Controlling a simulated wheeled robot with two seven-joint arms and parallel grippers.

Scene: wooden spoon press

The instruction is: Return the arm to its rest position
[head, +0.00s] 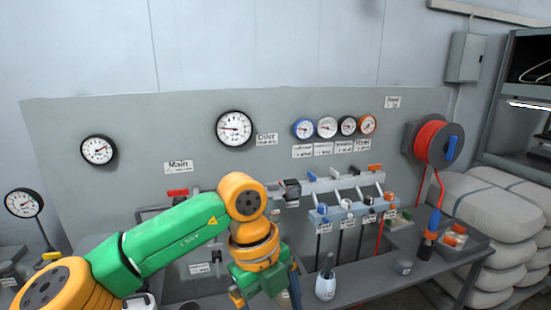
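My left arm (165,242), green and orange, comes in from the lower left and bends downward at the elbow in front of the grey panel. Its lower end, with my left gripper (266,290), points down at the bottom edge, in front of the shelf. The fingertips are cut off or hidden, so I cannot tell whether it is open or shut, or whether it holds anything. My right arm and gripper are not in view.
The grey panel (330,105) carries gauges and several valve levers. A red hose reel (432,143) and stacked sacks (495,215) stand at right.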

